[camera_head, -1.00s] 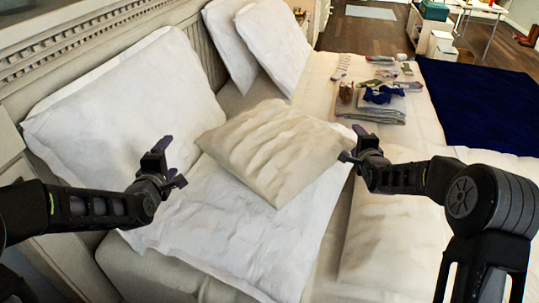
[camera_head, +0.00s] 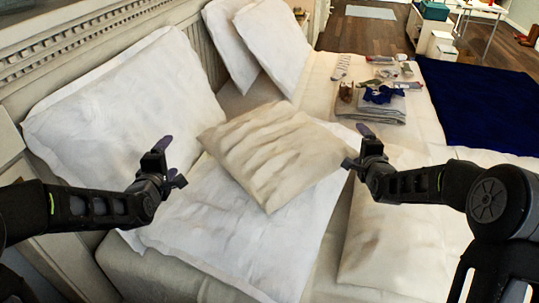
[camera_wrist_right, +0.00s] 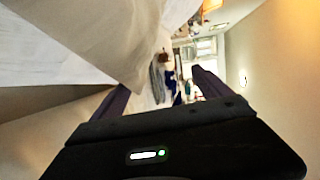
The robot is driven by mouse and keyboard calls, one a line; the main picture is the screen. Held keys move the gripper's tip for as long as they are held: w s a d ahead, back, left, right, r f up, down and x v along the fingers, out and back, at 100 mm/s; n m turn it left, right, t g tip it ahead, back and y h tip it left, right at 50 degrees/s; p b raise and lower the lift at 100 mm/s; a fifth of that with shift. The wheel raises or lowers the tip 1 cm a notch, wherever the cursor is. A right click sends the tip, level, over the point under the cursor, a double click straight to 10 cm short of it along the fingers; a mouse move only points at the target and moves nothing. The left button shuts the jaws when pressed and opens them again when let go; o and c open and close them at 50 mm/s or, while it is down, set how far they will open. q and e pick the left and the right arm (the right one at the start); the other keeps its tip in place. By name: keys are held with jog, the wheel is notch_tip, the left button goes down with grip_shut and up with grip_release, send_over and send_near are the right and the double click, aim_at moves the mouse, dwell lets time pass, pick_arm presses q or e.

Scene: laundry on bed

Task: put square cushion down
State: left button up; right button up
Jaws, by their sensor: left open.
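The square cushion (camera_head: 275,155) is beige and wrinkled. In the head view it lies tilted on top of a white pillow (camera_head: 245,225), between my two grippers. My left gripper (camera_head: 170,163) is open and empty, to the left of the cushion and apart from it. My right gripper (camera_head: 359,150) is at the cushion's right corner. In the right wrist view its two fingers (camera_wrist_right: 160,92) are spread apart. A pale cloth corner (camera_wrist_right: 115,45), apparently the cushion's, hangs in front of the left finger there. Whether it touches the finger I cannot tell.
A large white pillow (camera_head: 120,100) leans on the headboard (camera_head: 80,45), with more pillows (camera_head: 272,45) beyond. Another pale pillow (camera_head: 390,240) lies at the front right. Folded clothes (camera_head: 375,105) and small items lie farther back. A dark blue blanket (camera_head: 480,105) covers the far right.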

jog(key=v, duration=0.8)
jog(key=shift+s+d, duration=0.1)
jog(key=shift+s+d+b, duration=0.3)
jog(key=shift+d+b, duration=0.2)
jog(key=shift+d, duration=0.45)
jog(key=shift+s+d+b, duration=0.35)
jog(key=shift+d+b, duration=0.1)
jog(key=shift+d, duration=0.45)
jog(key=shift+s+d+b, duration=0.3)
jog(key=shift+d+b, duration=0.2)
jog(key=shift+d, duration=0.45)
jog(key=shift+r, duration=0.1)
